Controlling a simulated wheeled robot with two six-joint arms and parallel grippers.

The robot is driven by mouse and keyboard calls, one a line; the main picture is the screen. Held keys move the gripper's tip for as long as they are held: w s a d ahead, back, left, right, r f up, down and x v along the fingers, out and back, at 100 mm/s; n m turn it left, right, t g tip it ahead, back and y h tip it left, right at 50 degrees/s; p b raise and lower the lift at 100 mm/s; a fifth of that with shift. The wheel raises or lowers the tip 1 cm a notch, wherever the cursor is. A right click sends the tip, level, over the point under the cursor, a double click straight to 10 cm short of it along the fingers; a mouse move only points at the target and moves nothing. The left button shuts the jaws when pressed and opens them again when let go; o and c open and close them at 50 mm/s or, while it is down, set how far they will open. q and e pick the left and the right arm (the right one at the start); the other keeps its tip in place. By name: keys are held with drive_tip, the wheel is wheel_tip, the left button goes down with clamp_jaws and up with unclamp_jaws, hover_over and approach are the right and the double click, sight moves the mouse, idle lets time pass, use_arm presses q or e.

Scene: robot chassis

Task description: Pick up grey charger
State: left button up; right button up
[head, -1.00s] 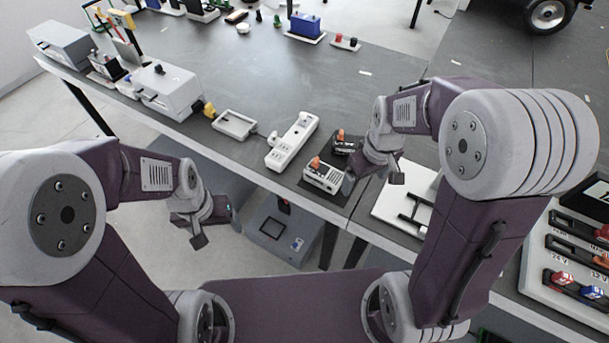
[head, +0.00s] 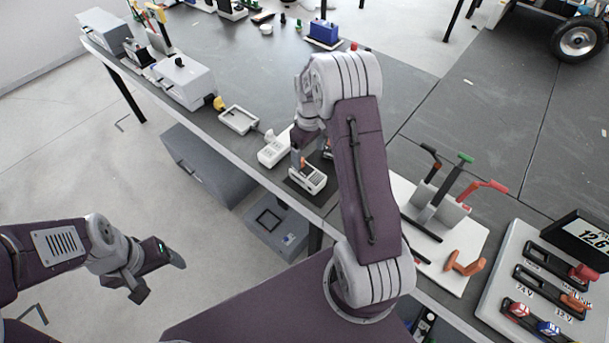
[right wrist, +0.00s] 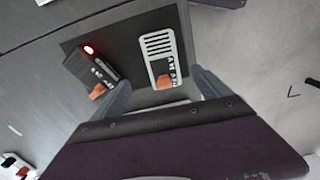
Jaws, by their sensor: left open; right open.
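The grey charger (head: 308,180), a pale box with a slotted top and an orange connector, lies on a dark mat at the table's near edge in the head view. In the right wrist view the grey charger (right wrist: 157,46) lies between my open fingers, partly beyond their tips. My right gripper (right wrist: 163,92) is open and empty, close to the charger; I cannot tell whether it touches. In the head view my right arm partly covers this spot. A black charger (right wrist: 92,66) with a red light and orange connector lies beside it. My left gripper (head: 160,276) is open and empty, low at left over the floor.
A white power strip (head: 274,149) and a grey tray (head: 239,119) lie left of the chargers. A white board with tool handles (head: 448,268) and a panel with a numeric display (head: 541,278) stand to the right. The table's middle is largely clear.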

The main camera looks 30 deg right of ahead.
sight(308, 172)
drive_tip(key=f, duration=0.2)
drive_tip(key=shift+s+f, duration=0.2)
drive_tip(key=shift+f, duration=0.6)
wheel_tip(308, 172, down, 5)
drive_tip(key=shift+s+a+r+p, duration=0.15)
drive_tip(key=shift+p, duration=0.45)
drive_tip(key=shift+f, duration=0.25)
clamp_jaws()
drive_tip(key=shift+r, duration=0.15)
wheel_tip(308, 172, up, 4)
drive_tip(key=shift+s+r+b, duration=0.1)
drive_tip(key=shift+b, duration=0.3)
drive_tip(key=s+d+r, duration=0.1)
drive_tip(key=s+r, duration=0.5)
drive_tip(key=s, duration=0.5)
drive_tip(key=shift+s+r+b, duration=0.15)
drive_tip(key=shift+r+b, duration=0.15)
drive_tip(key=shift+b, duration=0.15)
